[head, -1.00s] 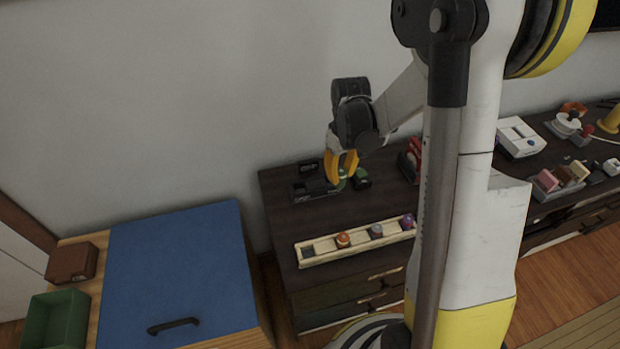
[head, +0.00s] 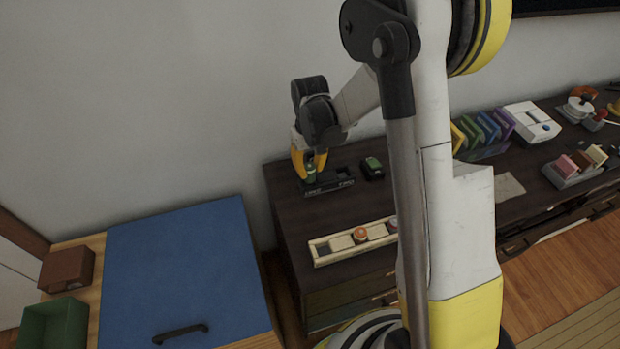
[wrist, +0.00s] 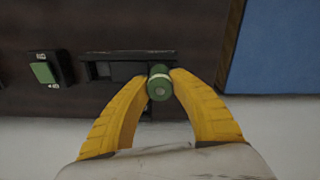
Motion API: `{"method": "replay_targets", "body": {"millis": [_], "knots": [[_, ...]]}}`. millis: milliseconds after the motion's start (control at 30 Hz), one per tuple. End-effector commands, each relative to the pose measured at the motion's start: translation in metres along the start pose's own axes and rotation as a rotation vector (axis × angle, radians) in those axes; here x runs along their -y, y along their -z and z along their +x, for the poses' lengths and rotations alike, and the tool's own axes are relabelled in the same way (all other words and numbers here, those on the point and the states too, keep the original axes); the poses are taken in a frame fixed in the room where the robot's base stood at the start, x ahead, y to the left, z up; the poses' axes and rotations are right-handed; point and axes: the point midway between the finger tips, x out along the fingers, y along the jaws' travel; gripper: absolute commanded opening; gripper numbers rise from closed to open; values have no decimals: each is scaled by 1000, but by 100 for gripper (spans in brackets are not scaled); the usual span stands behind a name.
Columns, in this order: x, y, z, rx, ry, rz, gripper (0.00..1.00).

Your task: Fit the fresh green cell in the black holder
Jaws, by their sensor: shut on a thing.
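The green cell (wrist: 160,86) is between the yellow fingertips of my gripper (wrist: 160,77) in the wrist view. In the wrist view the holder (wrist: 112,70) extends left from the cell, with a grey patch inside. The cell overlaps the holder's end; I cannot tell whether it touches or sits in it.
A small black device with a green face (head: 373,167) stands right of the holder. A wooden tray (head: 335,246) with round pieces lies in front. A blue-topped cabinet (head: 180,270) stands left beyond a gap. The wall is close behind.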

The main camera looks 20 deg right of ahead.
Motion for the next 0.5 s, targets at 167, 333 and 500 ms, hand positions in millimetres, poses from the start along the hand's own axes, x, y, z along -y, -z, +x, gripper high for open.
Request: {"method": "replay_targets", "body": {"millis": [167, 333, 500], "knots": [[0, 0, 32, 0, 0, 0, 0], [0, 0, 34, 0, 0, 0, 0], [-1, 0, 36, 0, 0, 0, 0]]}}
